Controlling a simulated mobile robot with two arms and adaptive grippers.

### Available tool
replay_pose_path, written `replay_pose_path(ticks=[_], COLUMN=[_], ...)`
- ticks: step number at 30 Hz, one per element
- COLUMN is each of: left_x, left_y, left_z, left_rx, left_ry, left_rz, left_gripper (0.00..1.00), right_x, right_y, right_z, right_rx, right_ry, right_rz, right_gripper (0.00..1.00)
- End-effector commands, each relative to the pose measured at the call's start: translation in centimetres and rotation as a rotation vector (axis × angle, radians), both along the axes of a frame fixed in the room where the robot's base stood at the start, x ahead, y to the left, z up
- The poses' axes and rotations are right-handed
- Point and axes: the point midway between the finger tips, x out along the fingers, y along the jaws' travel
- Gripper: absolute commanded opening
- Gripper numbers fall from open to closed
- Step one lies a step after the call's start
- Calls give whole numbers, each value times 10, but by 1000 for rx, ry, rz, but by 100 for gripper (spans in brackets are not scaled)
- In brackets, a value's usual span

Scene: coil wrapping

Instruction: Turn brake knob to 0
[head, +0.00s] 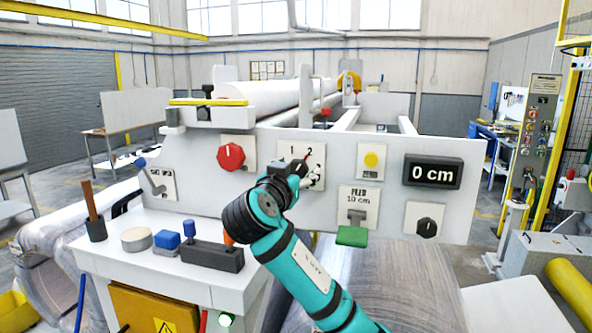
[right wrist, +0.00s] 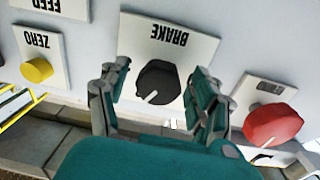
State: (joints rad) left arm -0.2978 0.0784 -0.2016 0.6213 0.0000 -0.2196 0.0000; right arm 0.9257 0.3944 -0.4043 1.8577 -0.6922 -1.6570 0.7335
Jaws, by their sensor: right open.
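The brake knob (right wrist: 158,82) is black and round on a white plate marked BRAKE (right wrist: 195,45), which appears upside down in the right wrist view. Its white pointer mark points down and slightly left in that view. My right gripper (right wrist: 155,98) is open, with one finger on each side of the knob and a gap to it. How deep the fingers reach is unclear. In the head view my right gripper (head: 312,173) is in front of the brake plate (head: 300,150), where 1 and 2 show at the top. The knob is mostly hidden there. My left gripper is not in view.
A red knob (head: 231,157) is left of the brake plate. A yellow button (head: 371,160), a FEED lever with green handle (head: 352,236), a 0 cm display (head: 433,172) and another black knob (head: 427,227) are to the right. A side table (head: 150,285) holds tools.

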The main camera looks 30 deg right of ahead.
Motion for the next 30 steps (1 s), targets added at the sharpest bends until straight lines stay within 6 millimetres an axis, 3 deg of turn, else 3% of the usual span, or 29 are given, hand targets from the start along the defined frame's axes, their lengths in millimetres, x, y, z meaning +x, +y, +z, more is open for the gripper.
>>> replay_pose_path(ticks=[2,15,30], left_x=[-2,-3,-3], left_y=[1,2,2], left_z=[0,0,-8], left_rx=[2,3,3], left_ry=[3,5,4], left_rz=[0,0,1], left_gripper=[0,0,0], right_x=[0,0,-1], right_y=[0,0,0], right_z=[0,0,-1], right_rx=[0,0,-92], right_ry=[0,0,111], right_rz=[0,-1,0], right_gripper=[64,9,8])
